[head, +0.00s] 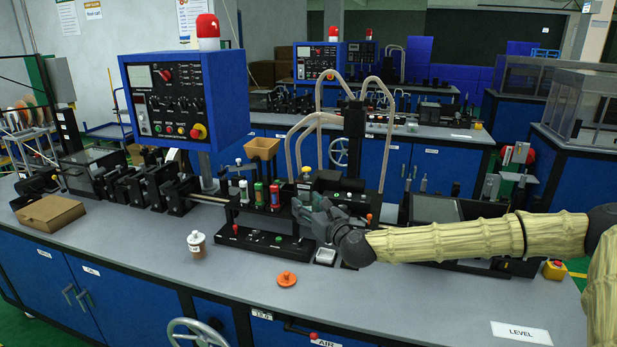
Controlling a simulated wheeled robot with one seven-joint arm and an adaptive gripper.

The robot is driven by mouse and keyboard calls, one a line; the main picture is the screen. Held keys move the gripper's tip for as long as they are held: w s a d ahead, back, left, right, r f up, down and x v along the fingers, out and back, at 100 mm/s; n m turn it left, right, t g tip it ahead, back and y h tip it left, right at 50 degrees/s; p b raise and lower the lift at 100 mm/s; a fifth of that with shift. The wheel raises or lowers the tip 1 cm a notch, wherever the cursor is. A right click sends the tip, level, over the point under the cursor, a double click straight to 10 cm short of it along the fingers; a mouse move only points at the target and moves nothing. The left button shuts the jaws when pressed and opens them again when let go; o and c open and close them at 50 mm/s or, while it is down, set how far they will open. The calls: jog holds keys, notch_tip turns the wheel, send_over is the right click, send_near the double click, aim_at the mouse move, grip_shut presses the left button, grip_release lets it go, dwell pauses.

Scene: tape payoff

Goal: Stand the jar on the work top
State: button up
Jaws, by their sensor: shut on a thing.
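My gripper (308,212) is at the black bench fixture in the middle of the work top (150,260). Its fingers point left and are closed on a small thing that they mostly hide. A bit of red shows at the fingertips, but I cannot tell whether the held thing is a jar. A small jar-like container (196,246) with a white top, brown contents and a label stands upright on the work top, left of my gripper and apart from it. Small bottles with green (259,194) and red (275,196) parts stand in the fixture just left of my fingers.
An orange round knobbed piece (287,280) lies in front of the fixture. A cardboard box (50,215) is at the left. A blue control box (186,100) and curved pale tubes (325,110) rise behind. The front work top is mostly clear, with a LEVEL label (520,332) at right.

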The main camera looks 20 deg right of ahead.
jog(key=s+a+f+m+h, duration=0.1)
jog(key=s+a+f+h, duration=0.1)
jog(key=s+f, duration=1)
jog(key=s+a+f+m+h, duration=0.1)
jog(key=s+a+f, duration=0.3)
jog(key=s+f, duration=0.7)
notch_tip(320, 180, down, 6)
jog(key=shift+s+a+m+t+h, duration=0.3)
jog(key=shift+s+a+m+h, duration=0.1)
jog(key=shift+h, duration=0.3)
